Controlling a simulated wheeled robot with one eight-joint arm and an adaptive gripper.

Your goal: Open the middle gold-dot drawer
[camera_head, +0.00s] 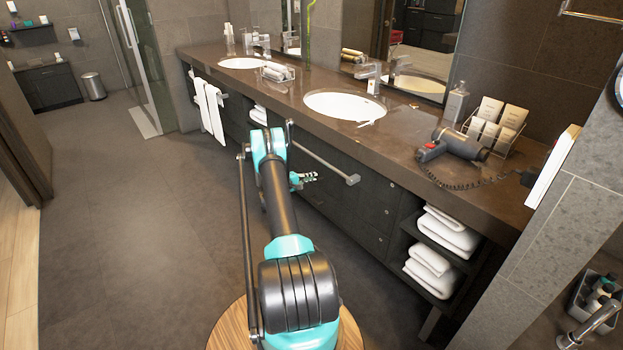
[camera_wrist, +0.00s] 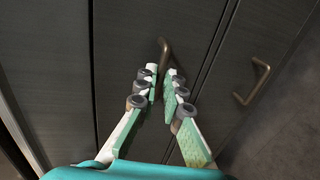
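The dark vanity front shows a stack of drawer fronts with small light dots in the head view; the middle one (camera_head: 375,212) sits just left of the towel shelves. My gripper (camera_head: 304,178) is left of that stack, in front of the cabinet under the near sink. In the wrist view my gripper (camera_wrist: 163,78) is open, with a narrow gap between its fingertips. A bronze handle (camera_wrist: 166,50) on a dark panel lies just beyond the tips, its lower end hidden between them; contact cannot be told. A second bronze handle (camera_wrist: 262,78) is to the right. No gold dot shows in the wrist view.
A metal towel bar (camera_head: 330,165) juts from the vanity front close to my gripper. The brown countertop (camera_head: 300,105) overhangs above. Open shelves with folded white towels (camera_head: 450,232) are right of the drawers. The grey floor (camera_head: 130,230) at left is clear.

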